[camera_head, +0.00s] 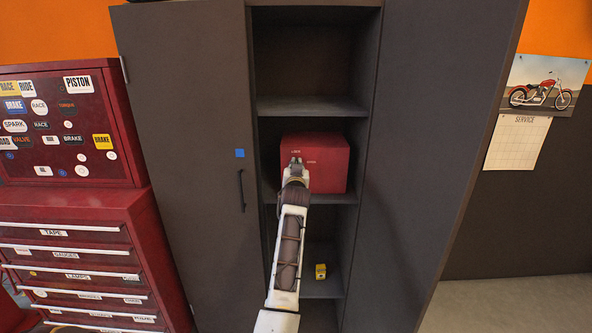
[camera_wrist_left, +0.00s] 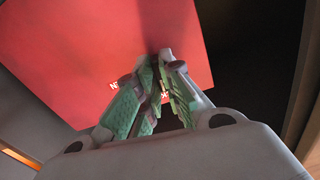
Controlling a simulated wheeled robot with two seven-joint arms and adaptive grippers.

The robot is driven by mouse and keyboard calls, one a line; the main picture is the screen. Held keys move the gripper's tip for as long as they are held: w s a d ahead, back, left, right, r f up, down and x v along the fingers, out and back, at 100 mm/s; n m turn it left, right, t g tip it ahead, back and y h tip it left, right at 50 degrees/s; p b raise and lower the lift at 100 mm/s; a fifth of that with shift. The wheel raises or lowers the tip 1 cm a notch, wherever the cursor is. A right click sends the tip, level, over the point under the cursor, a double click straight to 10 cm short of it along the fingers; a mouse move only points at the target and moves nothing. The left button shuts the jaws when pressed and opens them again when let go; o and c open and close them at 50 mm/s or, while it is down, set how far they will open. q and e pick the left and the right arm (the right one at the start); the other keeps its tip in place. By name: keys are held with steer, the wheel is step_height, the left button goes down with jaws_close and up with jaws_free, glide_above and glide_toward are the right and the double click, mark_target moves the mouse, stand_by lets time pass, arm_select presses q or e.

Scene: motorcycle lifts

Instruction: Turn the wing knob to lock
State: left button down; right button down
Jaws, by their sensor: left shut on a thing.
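A red box (camera_head: 328,165) with small white lettering on its front sits on a middle shelf of the dark cabinet. The red front also fills much of the left wrist view (camera_wrist_left: 95,50). My left gripper (camera_head: 296,164) is against the front, near its left side. In the left wrist view, its green-padded fingers (camera_wrist_left: 163,72) are close together and shut on the wing knob. The knob is mostly hidden by the fingers, so I cannot tell which way it points. Some white lettering shows beside the fingers. My right gripper is not in view.
The cabinet's left door (camera_head: 190,110) has a handle and a blue square. A small yellow box (camera_head: 321,271) sits on a lower shelf. A red tool chest (camera_head: 75,215) stands at the left. The shelf (camera_head: 315,106) above the box is empty.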

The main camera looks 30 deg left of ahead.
arm_select(q)
steer(key=shift+n, duration=0.7)
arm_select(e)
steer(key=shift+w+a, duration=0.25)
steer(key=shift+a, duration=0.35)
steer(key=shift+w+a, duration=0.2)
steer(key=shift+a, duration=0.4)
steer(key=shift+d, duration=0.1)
arm_select(q)
steer(key=c, duration=1.6)
jaws_free()
steer(key=shift+o, duration=0.2)
step_height(320, 180, up, 10)
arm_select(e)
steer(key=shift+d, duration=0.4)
